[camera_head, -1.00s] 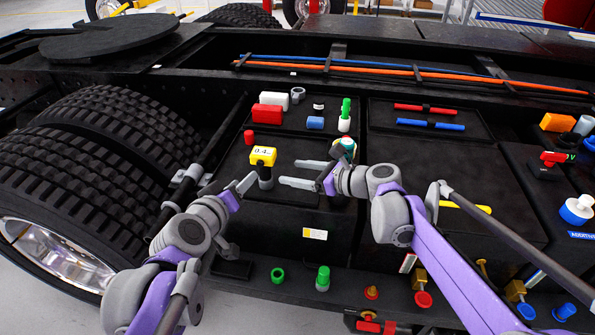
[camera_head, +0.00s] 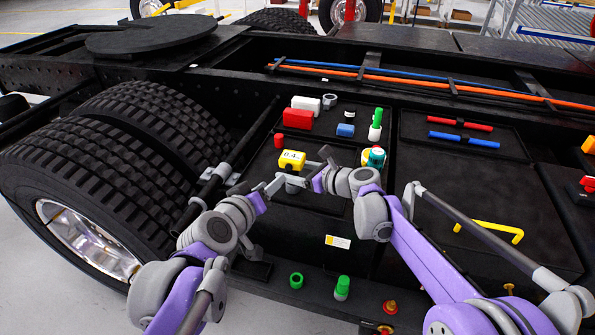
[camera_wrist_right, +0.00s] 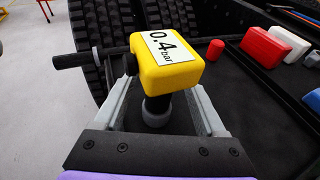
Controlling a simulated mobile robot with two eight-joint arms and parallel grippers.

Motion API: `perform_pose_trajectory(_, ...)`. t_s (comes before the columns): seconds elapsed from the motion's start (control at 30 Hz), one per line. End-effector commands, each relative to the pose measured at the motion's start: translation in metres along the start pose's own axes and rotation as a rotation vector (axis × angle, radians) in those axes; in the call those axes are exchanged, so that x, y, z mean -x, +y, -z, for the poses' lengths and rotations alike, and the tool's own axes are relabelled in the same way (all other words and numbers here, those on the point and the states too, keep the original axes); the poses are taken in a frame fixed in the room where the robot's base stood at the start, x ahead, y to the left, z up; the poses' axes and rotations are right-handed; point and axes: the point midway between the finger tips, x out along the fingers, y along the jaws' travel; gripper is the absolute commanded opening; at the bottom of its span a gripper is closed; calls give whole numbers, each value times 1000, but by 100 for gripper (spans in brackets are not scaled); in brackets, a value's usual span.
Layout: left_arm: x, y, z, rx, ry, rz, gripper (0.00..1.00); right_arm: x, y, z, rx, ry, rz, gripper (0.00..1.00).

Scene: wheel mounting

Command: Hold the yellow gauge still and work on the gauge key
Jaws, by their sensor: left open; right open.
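The yellow gauge (camera_head: 291,160) stands upright on the dark deck, its face reading 0.4 bar. It fills the middle of the right wrist view (camera_wrist_right: 168,62). My right gripper (camera_head: 303,174) is open, with one finger on each side of the gauge's dark stem and grey foot (camera_wrist_right: 156,108). I cannot tell whether either finger touches. My left gripper (camera_head: 268,187) is open and empty, close to the left and front of the gauge. A yellow bent bar (camera_head: 489,228) lies on the right panel.
Behind the gauge are a red block (camera_head: 298,118), a white block (camera_head: 306,104), a blue cylinder (camera_head: 345,130) and a green-topped bottle (camera_head: 376,124). Large tyres (camera_head: 110,165) bound the left.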

Motion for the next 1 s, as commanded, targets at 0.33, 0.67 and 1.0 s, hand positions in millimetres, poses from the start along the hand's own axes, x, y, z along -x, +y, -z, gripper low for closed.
perform_pose_trajectory(0.33, 0, 0, 0, 0, 0, 0, 50, 0, 0, 0, 0, 0, 0, 37)
perform_pose_trajectory(0.67, 0, 0, 0, 0, 0, 0, 50, 0, 0, 0, 0, 0, 0, 0)
perform_pose_trajectory(1.0, 0, 0, 0, 0, 0, 0, 50, 0, 0, 0, 0, 0, 0, 0)
